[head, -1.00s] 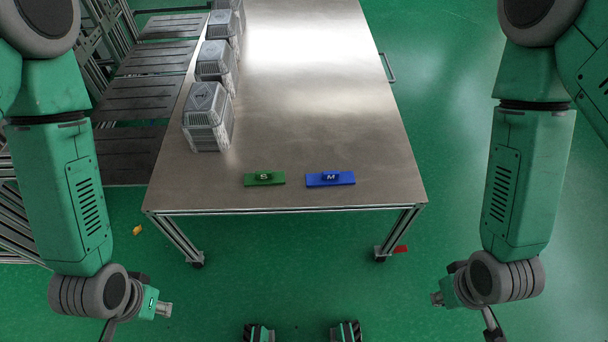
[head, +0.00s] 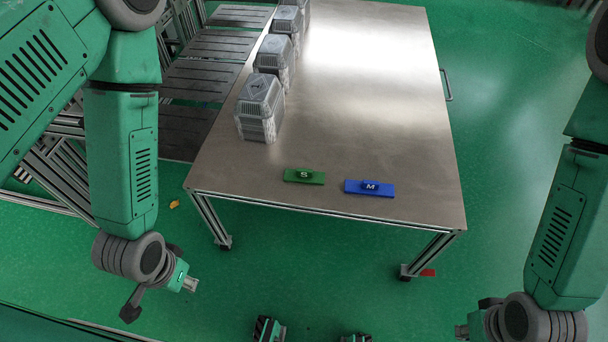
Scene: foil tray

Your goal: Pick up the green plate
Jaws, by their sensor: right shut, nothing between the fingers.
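The green plate (head: 304,176) is a small flat piece with a raised block marked "S". It lies flat on the metal table (head: 370,110) near its front edge. My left gripper (head: 188,284) hangs below and left of the table's front edge, apart from the plate. Its fingers are too small to tell open from shut. My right gripper (head: 461,331) is at the bottom right, partly cut off by the picture's edge, shut and empty, far from the plate.
A blue plate (head: 369,188) marked "M" lies just right of the green one. Several grey ribbed containers (head: 260,108) line the table's left edge. A dark slatted rack (head: 205,80) stands left of the table. The table's middle and right are clear.

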